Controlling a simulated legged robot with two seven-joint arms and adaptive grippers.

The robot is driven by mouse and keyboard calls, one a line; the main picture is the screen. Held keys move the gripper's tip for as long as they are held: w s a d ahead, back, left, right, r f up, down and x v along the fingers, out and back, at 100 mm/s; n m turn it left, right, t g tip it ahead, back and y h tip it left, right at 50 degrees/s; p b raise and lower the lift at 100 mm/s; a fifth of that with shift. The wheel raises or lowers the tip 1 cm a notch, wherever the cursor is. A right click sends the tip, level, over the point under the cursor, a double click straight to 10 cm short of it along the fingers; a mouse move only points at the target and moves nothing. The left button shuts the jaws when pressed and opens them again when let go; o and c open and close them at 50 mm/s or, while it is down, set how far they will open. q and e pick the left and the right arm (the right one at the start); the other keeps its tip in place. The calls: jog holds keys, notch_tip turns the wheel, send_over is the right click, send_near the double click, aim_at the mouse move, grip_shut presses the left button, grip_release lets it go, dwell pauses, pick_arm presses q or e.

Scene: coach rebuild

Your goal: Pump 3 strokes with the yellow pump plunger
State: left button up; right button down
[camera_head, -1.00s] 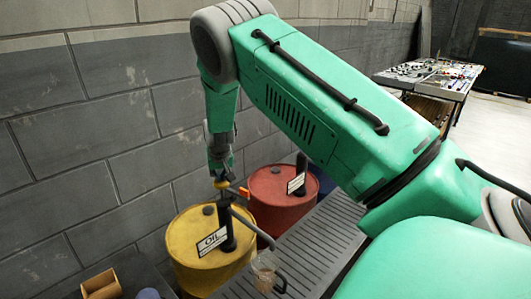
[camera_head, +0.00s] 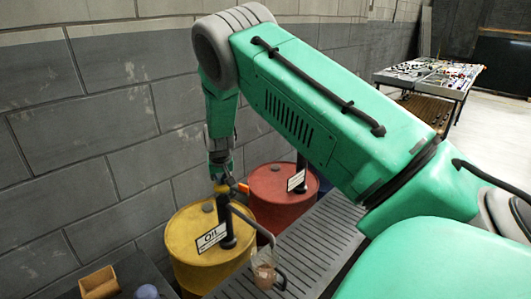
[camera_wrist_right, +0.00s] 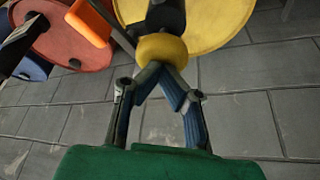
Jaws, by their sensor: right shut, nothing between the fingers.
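The yellow pump plunger knob (camera_head: 221,189) sits on top of the black pump (camera_head: 227,228), which stands upright on the yellow oil drum (camera_head: 190,258). My right gripper (camera_head: 221,178) points down directly above the knob and is shut with nothing between its fingers. In the right wrist view, the fingertips (camera_wrist_right: 166,69) meet at the edge of the yellow knob (camera_wrist_right: 161,48) and seem to touch it; the knob partly hides the contact. The pump's grey spout (camera_head: 255,222) reaches right to a clear jug (camera_head: 264,268). My left gripper is not in view.
A red drum (camera_head: 275,210) with its own black pump stands just behind. An orange piece (camera_head: 243,187) is close beside the knob. A slatted grey bench (camera_head: 315,235) lies to the right, the block wall (camera_head: 80,130) to the left. A wooden box (camera_head: 99,284) is at lower left.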

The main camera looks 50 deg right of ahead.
jog(key=shift+s+a+f+b, duration=0.15)
jog(key=shift+f+b, duration=0.4)
jog(key=shift+f, duration=0.65)
jog(key=shift+r, duration=0.15)
dwell(0.3)
jog(key=shift+r+p, duration=2.15)
jog(key=shift+r, duration=2.1)
notch_tip(320, 180, up, 6)
